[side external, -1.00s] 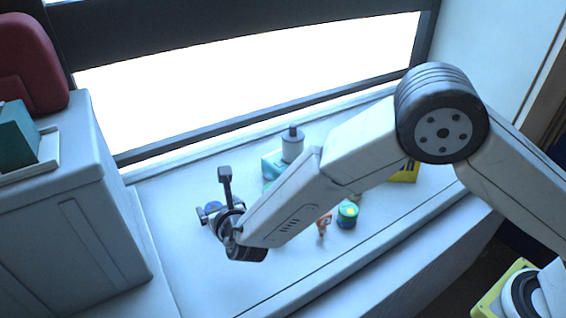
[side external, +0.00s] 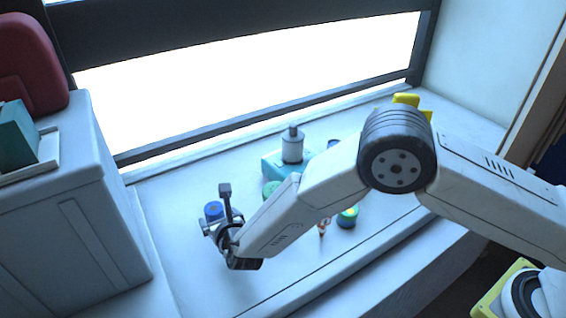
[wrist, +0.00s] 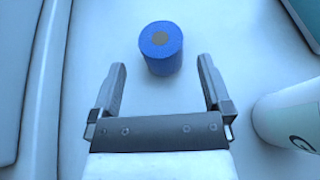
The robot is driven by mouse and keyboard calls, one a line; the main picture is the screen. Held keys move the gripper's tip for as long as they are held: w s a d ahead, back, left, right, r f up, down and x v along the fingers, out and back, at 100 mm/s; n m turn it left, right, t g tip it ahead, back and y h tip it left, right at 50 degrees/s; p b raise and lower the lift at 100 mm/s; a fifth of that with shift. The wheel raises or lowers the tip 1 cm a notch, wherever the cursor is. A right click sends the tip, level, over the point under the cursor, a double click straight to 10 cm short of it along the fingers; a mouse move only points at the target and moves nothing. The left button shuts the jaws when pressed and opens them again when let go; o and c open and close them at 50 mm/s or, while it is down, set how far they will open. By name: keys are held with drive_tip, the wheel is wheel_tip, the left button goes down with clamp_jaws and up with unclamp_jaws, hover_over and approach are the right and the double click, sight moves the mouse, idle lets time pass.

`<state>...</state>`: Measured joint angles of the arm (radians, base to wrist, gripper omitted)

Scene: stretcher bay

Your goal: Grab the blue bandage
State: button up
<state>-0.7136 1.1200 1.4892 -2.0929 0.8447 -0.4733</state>
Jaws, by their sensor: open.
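The blue bandage (wrist: 160,58) is a short blue roll with a brownish centre, standing on the white counter. In the wrist view it is just beyond my fingertips, roughly centred between them. My gripper (wrist: 160,80) is open and empty, a finger on each side of the view.
A white container (wrist: 290,115) stands close to the right finger. A green-and-yellow roll (side external: 348,216) and a small orange item (side external: 323,226) are right of my forearm. A grey cabinet (side external: 70,215) bounds the left.

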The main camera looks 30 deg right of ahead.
sight(216, 213)
drive_tip(key=shift+w, duration=0.1)
drive_tip(key=shift+x, duration=2.55)
drive_tip(key=shift+d, duration=0.1)
drive_tip(key=shift+c, duration=0.2)
drive_tip(key=c, duration=1.2)
drive_tip(key=shift+r, duration=4.95)
